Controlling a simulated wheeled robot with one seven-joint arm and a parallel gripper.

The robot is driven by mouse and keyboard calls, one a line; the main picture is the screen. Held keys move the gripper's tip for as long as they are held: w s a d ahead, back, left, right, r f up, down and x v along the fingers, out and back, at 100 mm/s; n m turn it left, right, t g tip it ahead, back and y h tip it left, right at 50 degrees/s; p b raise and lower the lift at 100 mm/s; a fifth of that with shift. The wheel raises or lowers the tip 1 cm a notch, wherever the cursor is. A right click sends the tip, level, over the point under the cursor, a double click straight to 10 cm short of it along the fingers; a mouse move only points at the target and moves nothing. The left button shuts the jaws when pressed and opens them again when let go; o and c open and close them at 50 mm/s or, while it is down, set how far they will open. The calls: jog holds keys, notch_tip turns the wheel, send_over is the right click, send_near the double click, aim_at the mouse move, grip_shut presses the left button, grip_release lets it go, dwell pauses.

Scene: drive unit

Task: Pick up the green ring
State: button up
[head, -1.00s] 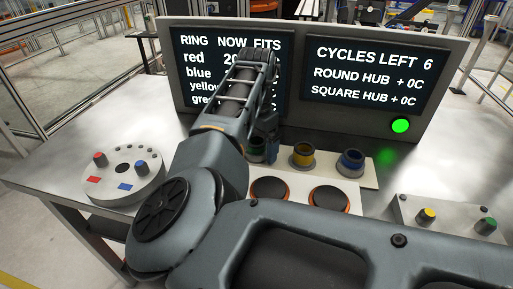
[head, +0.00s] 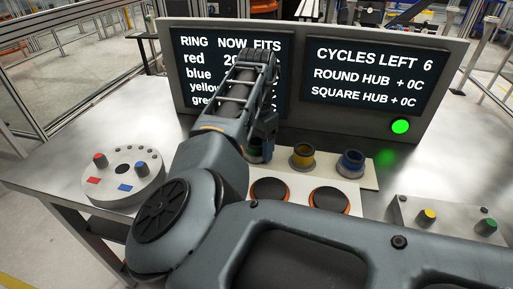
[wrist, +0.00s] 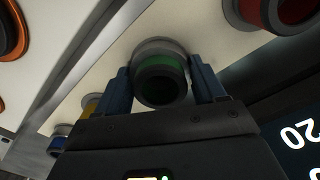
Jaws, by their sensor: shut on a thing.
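The green ring (wrist: 163,68) shows in the wrist view between the two blue fingers of my gripper (wrist: 161,87), in front of a round grey base. The fingers are shut on it from both sides. I cannot tell whether the ring is clear of the base. Only part of the green ring (head: 256,154) shows there, behind my arm.
A yellow ring (head: 302,153) and a blue ring (head: 351,160) stand to the right on grey bases. Two dark orange-rimmed discs (head: 270,190) lie in front. A round grey dial unit (head: 124,176) is at left, a button box (head: 450,219) at right. A display panel (head: 365,72) stands behind.

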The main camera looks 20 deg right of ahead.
jog(key=shift+r, duration=0.15)
notch_tip(320, 180, up, 13)
jog(key=p, duration=0.3)
dwell(0.3)
dwell(0.3)
